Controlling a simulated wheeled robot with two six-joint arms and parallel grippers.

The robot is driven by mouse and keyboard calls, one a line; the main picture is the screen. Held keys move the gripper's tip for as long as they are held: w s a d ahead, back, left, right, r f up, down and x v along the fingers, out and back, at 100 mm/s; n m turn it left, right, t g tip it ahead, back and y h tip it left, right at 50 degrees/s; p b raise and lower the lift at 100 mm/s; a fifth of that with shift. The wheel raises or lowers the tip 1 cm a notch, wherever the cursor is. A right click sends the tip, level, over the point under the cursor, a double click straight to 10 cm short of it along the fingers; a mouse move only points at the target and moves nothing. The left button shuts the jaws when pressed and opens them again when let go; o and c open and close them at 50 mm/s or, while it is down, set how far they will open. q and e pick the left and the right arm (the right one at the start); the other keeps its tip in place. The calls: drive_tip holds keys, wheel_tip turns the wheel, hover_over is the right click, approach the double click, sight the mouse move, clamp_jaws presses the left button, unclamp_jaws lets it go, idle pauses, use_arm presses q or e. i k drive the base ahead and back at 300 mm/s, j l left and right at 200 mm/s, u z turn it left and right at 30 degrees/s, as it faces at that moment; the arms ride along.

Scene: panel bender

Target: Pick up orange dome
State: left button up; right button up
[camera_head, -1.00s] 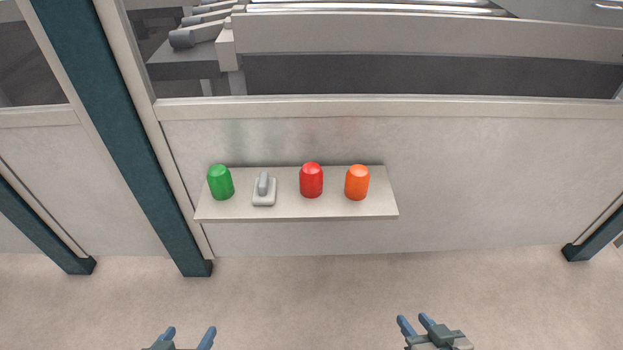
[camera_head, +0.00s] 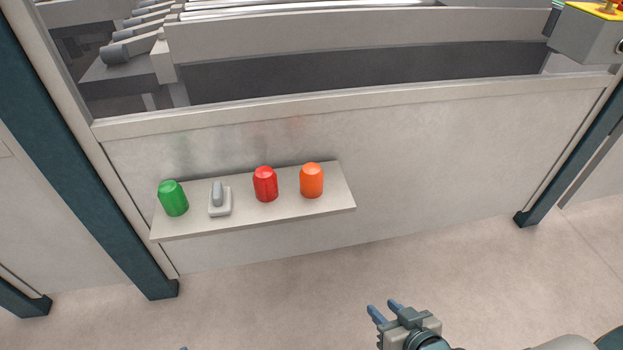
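The orange dome (camera_head: 312,181) stands upright on a pale shelf (camera_head: 250,222) fixed to the machine's front panel. It is the rightmost thing on the shelf, just right of a red dome (camera_head: 265,184). My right gripper (camera_head: 382,309) is below and to the right of the shelf, apart from it, with its two blue fingers spread and nothing between them. Of my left gripper only a tiny tip (camera_head: 184,348) shows at the bottom edge, too little to tell its state.
A green dome (camera_head: 173,198) and a grey switch on a white base (camera_head: 219,200) stand left on the shelf. Dark teal posts (camera_head: 90,170) flank the panel. A grey box with a yellow top (camera_head: 588,32) is at the upper right. The floor (camera_head: 290,300) before the shelf is clear.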

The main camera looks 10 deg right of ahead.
sight(310, 175)
drive_tip(key=z, duration=2.1)
drive_tip(key=u, duration=1.6)
drive_tip(key=i+l, duration=0.15)
drive_tip(key=i+l+z, duration=0.1)
drive_tip(key=l, duration=0.3)
drive_tip(key=i, duration=0.1)
